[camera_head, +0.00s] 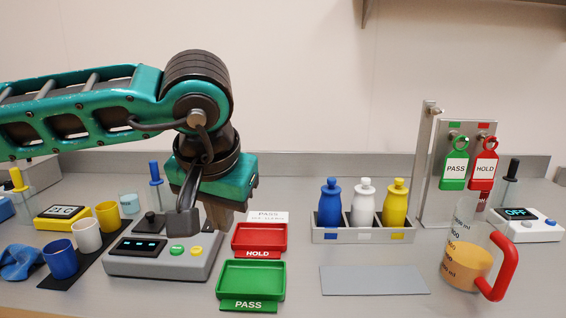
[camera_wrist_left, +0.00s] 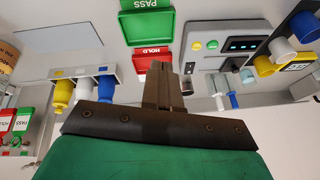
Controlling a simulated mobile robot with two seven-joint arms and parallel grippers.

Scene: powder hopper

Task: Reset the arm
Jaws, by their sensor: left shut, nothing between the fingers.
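My left arm is teal and black and comes in from the left in the head view. Its left gripper (camera_head: 184,222) points down above the back right part of a grey device (camera_head: 165,262) with a dark display and green and yellow buttons. In the left wrist view the gripper's fingers (camera_wrist_left: 161,75) are together with nothing between them. The red HOLD tray (camera_head: 259,237) and the green PASS tray (camera_head: 250,280) lie just right of the device. My right gripper is not in view.
A rack (camera_head: 362,235) holds blue, white and yellow bottles. A beaker (camera_head: 466,255) with a red handle stands at the right, near PASS and HOLD tags (camera_head: 456,169) on a stand. Several cups (camera_head: 86,235) stand at the left. A bare grey mat (camera_head: 374,280) lies in front of the rack.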

